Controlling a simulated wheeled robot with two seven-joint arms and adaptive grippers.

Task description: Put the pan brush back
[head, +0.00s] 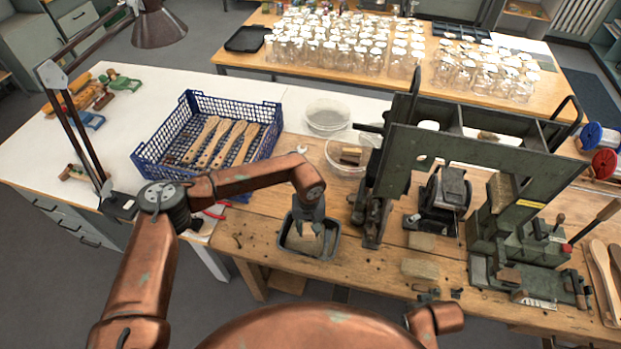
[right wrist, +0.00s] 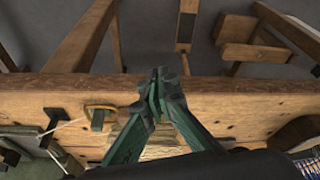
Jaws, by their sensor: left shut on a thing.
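A dark rectangular pan (head: 334,246) sits near the front edge of the wooden bench. My left gripper (head: 306,233) reaches down into it from above. Its fingers are shut on what looks like the pan brush, a tan piece (head: 298,242) low between the pan's walls. The fingers hide much of it, and I cannot tell whether it touches the pan floor. My right gripper (right wrist: 160,76) shows in the right wrist view with its green fingers meeting at the tips, shut and empty, at the bench's front edge.
A blue crate (head: 143,155) with wooden brush handles stands left of the pan. Clear bowls (head: 327,116) stand behind it. A green machine frame (head: 480,152) rises on the right. Tan blocks (head: 420,268) lie right of the pan. A lamp arm (head: 75,130) stands at left.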

